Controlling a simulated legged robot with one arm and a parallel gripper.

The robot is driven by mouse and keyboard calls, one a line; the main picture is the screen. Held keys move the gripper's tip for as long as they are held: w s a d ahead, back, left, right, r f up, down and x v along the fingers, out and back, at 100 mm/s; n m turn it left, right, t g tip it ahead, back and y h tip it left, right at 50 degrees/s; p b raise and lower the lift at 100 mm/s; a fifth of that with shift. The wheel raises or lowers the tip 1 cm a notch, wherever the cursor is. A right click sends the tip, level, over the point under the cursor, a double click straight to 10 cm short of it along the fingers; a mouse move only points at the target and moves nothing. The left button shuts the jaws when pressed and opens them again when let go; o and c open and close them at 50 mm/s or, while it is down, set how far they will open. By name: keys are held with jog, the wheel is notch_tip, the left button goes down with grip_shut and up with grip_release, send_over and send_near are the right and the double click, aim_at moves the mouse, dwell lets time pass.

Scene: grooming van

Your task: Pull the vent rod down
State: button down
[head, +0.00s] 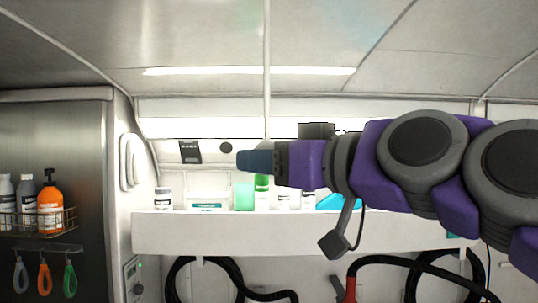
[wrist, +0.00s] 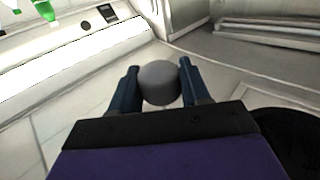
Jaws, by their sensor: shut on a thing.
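The vent rod shows in the head view as a thin pale upright line (head: 267,60) that runs from the ceiling down to my gripper. In the wrist view a round grey knob (wrist: 160,76), which looks like the rod's end, sits between my two dark blue fingers. My gripper (head: 256,160) reaches in from the right in the head view, in front of the shelf wall, with its fingers pointing left. In the wrist view my gripper (wrist: 160,95) is shut on the knob, one finger on each side. The knob is hidden behind the fingers in the head view.
A white shelf (head: 290,235) below my gripper holds small jars (head: 164,198), a white box (head: 208,201) and a green bottle (head: 262,183). A steel cabinet (head: 85,130) with an orange bottle (head: 50,205) stands at left. Black hoses (head: 430,265) hang below the shelf.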

jog(key=shift+f, duration=0.6)
jog(key=shift+a, duration=0.1)
jog(key=c, duration=1)
grip_release()
jog(key=o, duration=0.4)
jog(key=shift+w, duration=0.2)
jog(key=shift+s, duration=0.15)
jog(key=b+v, duration=0.1)
jog(key=v, duration=1.6)
jog(key=shift+d, duration=0.3)
